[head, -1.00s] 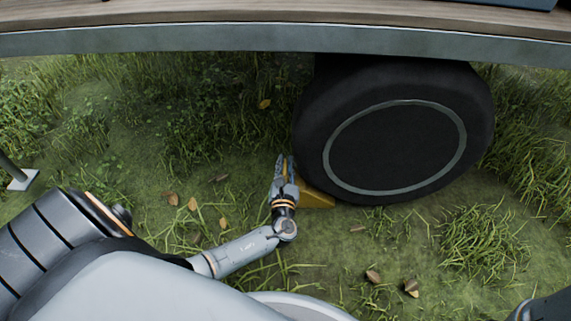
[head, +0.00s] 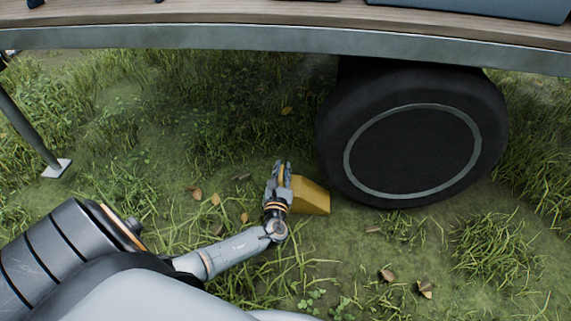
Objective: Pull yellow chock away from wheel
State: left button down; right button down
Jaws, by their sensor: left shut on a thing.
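The yellow chock (head: 311,196) is a wedge on the ground just left of the black wheel (head: 413,135). A narrow strip of ground shows between the chock and the tyre. My left gripper (head: 280,172) is at the chock's left end and is shut on it. The fingers point away from me and hide part of that end. My right gripper is not in view.
A trailer bed (head: 250,39) with a metal edge runs across the top above the wheel. A support leg with a foot plate (head: 57,168) stands at the left. Ground left of the chock is open.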

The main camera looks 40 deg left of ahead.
pick_arm(q)
jog(key=shift+a, duration=0.1)
jog(key=c, duration=1.2)
grip_release()
jog(key=v, duration=1.2)
jog(key=shift+s+f, duration=0.1)
